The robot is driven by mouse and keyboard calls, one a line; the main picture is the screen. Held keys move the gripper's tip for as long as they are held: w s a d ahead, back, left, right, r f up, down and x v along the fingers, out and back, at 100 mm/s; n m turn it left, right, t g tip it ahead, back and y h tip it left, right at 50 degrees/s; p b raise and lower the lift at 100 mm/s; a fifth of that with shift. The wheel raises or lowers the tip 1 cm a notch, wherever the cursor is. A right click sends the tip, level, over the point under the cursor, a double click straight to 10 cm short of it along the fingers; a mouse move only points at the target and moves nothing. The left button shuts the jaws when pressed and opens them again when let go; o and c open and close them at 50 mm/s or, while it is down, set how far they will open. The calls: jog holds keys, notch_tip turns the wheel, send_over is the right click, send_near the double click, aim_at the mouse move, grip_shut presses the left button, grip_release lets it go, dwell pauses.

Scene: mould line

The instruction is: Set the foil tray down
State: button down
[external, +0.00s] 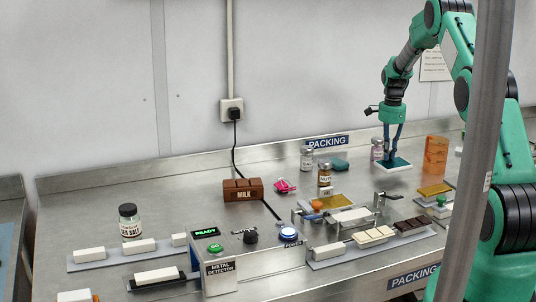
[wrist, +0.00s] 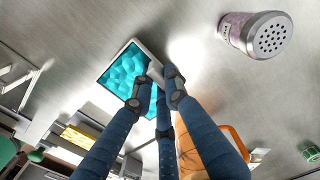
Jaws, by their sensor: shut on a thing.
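The foil tray, a shallow square with a pale rim and a teal inside, shows in the external view (external: 398,163) at the back right of the steel bench (external: 120,205). In the wrist view it is at upper left (wrist: 122,75). My gripper (external: 390,156) points down with its dark blue fingers shut on the tray's edge, which shows in the wrist view (wrist: 158,88). The tray is at or just above the bench; I cannot tell whether it touches.
A shaker jar (wrist: 258,35) with a pinkish label stands close by. An orange box (external: 436,155) is right of the tray and a teal item (external: 340,164) left. A grey post (external: 487,120) crosses the view.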

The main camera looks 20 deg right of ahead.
jog(key=shift+f, duration=1.7)
jog(key=shift+f, duration=0.15)
jog(key=c, duration=1.7)
grip_release()
jog(key=shift+c, duration=0.2)
notch_tip(320, 180, up, 12)
jog(key=shift+p, duration=0.4)
jog(key=shift+r, duration=0.2)
